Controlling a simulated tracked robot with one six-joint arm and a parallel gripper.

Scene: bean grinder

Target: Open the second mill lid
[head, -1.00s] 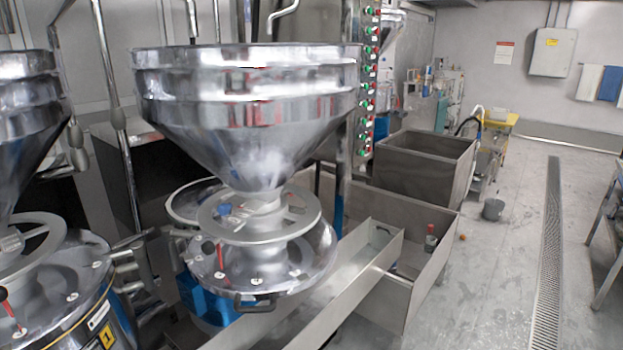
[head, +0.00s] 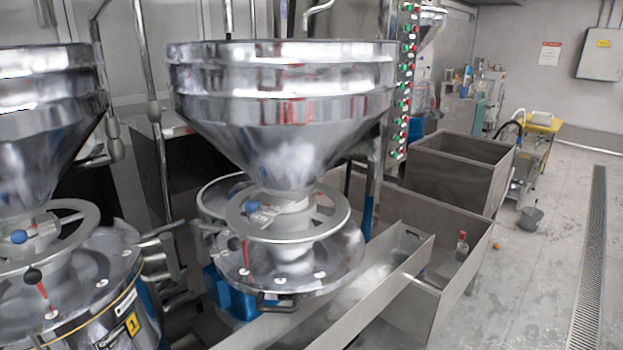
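In the head view a steel mill (head: 290,262) with a large funnel hopper (head: 285,105) stands at the centre. Under the hopper are a grey ring wheel (head: 245,230), a blue knob (head: 252,207) and a round steel lid (head: 330,262) with a dark handle (head: 277,302) at its front edge. The lid looks seated flat. Another mill (head: 75,285), with a yellow label "1" (head: 132,323), a blue knob and a red lever with a black knob, is cut off at the left. No label number shows on the centre mill. My gripper is not in view.
Another steel bin (head: 455,175) stands behind. The floor (head: 535,290) at right is mostly open.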

